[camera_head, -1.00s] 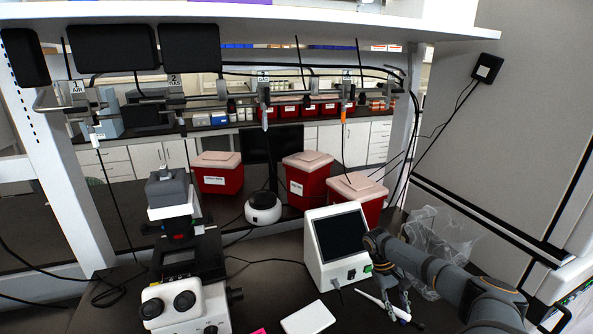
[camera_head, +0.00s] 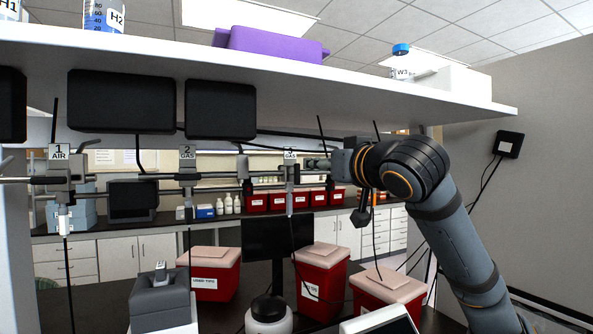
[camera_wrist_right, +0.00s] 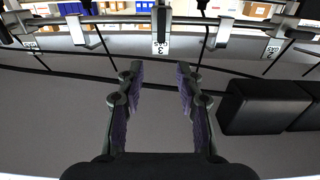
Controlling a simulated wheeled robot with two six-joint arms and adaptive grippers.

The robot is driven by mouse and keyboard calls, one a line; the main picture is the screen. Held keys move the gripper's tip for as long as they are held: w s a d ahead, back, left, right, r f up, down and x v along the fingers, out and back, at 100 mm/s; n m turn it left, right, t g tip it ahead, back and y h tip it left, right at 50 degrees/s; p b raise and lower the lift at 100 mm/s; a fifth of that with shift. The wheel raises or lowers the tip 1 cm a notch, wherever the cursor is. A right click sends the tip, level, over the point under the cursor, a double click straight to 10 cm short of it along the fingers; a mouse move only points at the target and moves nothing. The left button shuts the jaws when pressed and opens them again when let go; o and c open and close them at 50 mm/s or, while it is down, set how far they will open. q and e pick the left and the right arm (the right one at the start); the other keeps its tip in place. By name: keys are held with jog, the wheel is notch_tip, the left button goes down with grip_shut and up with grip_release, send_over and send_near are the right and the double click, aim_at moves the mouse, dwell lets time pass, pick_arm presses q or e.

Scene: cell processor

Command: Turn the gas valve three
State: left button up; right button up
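Gas valve three (camera_head: 289,175) hangs on the grey pipe rack under the shelf in the head view, below its "3 GAS" label (camera_head: 290,155). My right gripper (camera_head: 322,163) is just right of the valve, at about label height. In the right wrist view, the valve's label (camera_wrist_right: 160,46) appears upside down beyond the gap between the fingers. There the right gripper (camera_wrist_right: 160,76) is open, with its two padded fingers apart and nothing between them. Whether a fingertip touches the valve cannot be told. My left gripper is not in view.
Valve two (camera_head: 187,175) and the air valve one (camera_head: 60,175) hang further left. The shelf (camera_head: 300,85) runs above my right arm. Dark monitors (camera_head: 220,110) hang from it. Red bins (camera_head: 320,285) and a white-framed device (camera_head: 385,322) stand below.

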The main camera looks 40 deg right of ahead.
aim_at(298, 164)
jog(key=p+x, duration=0.5)
jog(key=x, duration=0.5)
jog(key=shift+w, duration=0.35)
jog(key=shift+f, duration=0.1)
jog(key=shift+c, duration=0.2)
jog(key=c, duration=0.7)
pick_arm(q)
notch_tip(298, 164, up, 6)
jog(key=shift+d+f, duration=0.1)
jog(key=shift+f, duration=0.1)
pick_arm(e)
grip_shut()
